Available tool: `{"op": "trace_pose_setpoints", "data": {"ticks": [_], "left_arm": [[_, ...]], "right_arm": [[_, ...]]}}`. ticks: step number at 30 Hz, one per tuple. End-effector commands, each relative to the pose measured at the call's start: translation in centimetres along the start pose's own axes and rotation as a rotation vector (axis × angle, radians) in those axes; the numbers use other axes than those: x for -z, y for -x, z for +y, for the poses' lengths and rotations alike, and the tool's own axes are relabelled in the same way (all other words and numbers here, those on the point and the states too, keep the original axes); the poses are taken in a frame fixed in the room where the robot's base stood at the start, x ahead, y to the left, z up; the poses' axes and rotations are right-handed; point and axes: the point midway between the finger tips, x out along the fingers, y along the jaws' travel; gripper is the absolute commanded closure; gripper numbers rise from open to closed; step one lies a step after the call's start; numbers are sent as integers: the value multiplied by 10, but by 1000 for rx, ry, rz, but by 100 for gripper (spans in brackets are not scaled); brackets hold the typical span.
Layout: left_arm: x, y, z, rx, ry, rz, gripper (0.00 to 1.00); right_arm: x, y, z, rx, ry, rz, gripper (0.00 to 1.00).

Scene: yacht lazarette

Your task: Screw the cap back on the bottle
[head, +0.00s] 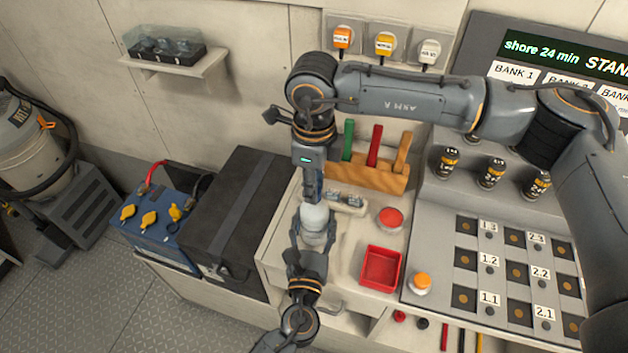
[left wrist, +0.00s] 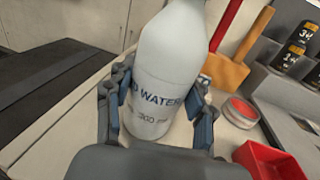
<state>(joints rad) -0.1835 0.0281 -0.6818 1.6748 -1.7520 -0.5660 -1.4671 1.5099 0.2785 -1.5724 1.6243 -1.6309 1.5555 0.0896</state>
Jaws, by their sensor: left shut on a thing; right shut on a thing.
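The white bottle (head: 315,217) stands upright near the left edge of the worktop. In the left wrist view it (left wrist: 165,75) shows lettering ending in "WATER", and its top is out of frame. My left gripper (head: 312,243) is shut around the bottle's body, one finger on each side. My right gripper (head: 312,198) points straight down directly over the bottle, its fingers closed together at the bottle's top. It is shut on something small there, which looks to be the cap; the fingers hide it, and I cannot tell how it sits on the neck.
A red tray (head: 381,268), a red-topped tin (head: 390,218) and an orange-topped jar (head: 420,283) stand right of the bottle. A wooden block (head: 370,178) with coloured handles is behind. A black box (head: 232,215) and blue battery (head: 160,225) are left.

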Motion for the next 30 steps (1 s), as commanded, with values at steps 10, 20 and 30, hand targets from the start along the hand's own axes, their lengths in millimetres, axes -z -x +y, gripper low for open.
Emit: {"op": "trace_pose_setpoints", "data": {"ticks": [10,20,30], "left_arm": [[0,0,0,0,0,1,100],[0,0,0,0,0,1,100],[0,0,0,0,0,1,100]], "right_arm": [[0,0,0,-2,-396,0,87],[0,-1,-1,-1,-1099,0,87],[1,-1,-1,-2,-1822,0,87]]}}
